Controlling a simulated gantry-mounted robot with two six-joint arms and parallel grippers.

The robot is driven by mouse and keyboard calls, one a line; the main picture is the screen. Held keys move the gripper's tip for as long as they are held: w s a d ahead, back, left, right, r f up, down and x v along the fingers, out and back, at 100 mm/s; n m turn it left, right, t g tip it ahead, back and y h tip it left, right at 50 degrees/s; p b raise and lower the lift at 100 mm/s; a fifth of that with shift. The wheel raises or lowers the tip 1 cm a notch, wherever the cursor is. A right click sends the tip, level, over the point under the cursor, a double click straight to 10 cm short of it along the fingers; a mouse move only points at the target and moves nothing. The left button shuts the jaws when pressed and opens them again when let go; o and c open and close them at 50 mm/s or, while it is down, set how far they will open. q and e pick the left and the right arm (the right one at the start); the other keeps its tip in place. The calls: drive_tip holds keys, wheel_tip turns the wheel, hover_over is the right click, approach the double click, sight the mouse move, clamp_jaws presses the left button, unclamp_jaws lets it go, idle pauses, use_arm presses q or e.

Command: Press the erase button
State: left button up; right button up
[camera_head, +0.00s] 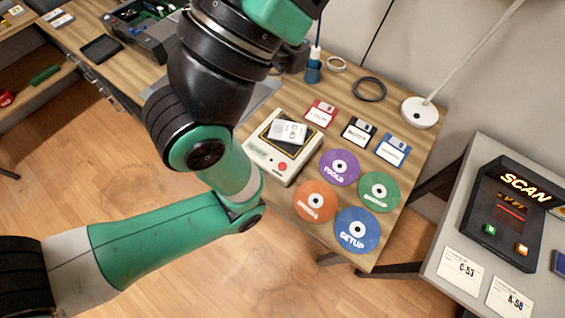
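A beige box-shaped device (264,161) sits on the wooden table near its front edge, in the middle of the head view. A small round red button (283,167) is on its top face, toward the front right; I cannot read a label beside it. A dark, yellow-edged panel (267,133) is behind the button, with a whitish printed piece (289,132) on it. A green and black arm of mine crosses in front of the device's left side and may hide part of it. Neither gripper shows in this view.
Several labelled discs, including a blue one (357,243), and floppy disks (358,132) lie right of the device. A lamp base (419,113) stands at the back right. A dark SCAN unit (503,230) with green and orange buttons sits on a grey table (452,220).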

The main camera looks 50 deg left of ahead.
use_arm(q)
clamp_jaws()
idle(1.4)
